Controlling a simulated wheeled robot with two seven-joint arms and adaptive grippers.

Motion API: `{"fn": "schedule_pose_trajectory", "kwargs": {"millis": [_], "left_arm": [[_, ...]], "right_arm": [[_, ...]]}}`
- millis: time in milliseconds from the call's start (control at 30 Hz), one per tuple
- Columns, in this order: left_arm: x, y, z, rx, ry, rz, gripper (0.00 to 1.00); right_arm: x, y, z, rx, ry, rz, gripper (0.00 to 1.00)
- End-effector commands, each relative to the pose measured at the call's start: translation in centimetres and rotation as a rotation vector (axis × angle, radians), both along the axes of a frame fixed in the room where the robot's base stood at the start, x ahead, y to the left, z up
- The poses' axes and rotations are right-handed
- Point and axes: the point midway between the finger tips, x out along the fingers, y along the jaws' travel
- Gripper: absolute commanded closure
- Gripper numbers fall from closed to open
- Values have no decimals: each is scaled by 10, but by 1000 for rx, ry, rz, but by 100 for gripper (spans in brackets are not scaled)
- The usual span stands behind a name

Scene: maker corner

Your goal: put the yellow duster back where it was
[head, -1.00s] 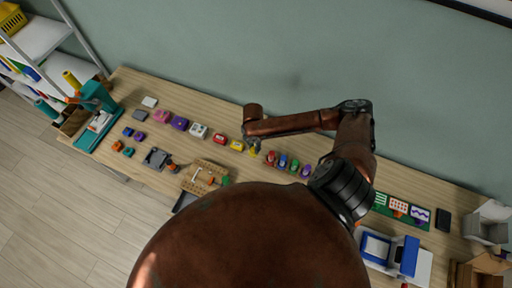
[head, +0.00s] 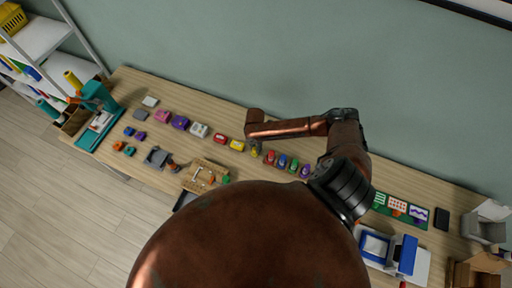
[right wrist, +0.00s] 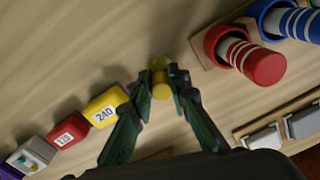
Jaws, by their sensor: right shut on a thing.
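The yellow duster (right wrist: 160,84) is between the fingertips of my right gripper (right wrist: 161,92), which is shut on it. In the right wrist view only its yellow rounded end and a smaller yellow part beyond it show. In the head view the duster (head: 255,153) is a small yellow spot below the end of my right arm, over the table's middle. I cannot tell whether it touches the table. My left gripper is not in view.
A yellow block marked 240 (right wrist: 105,106) and a red block (right wrist: 68,131) lie left of the gripper.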

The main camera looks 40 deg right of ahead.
Motion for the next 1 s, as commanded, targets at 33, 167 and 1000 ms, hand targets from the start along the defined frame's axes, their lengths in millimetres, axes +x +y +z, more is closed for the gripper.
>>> {"fn": "schedule_pose_trajectory", "kwargs": {"millis": [33, 167, 1000], "left_arm": [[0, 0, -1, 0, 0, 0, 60], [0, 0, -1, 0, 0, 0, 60], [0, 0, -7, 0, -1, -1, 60]], "right_arm": [[0, 0, -2, 0, 1, 0, 100], [0, 0, -1, 0, 0, 0, 75], [2, -1, 69, -1, -3, 2, 66]]}}
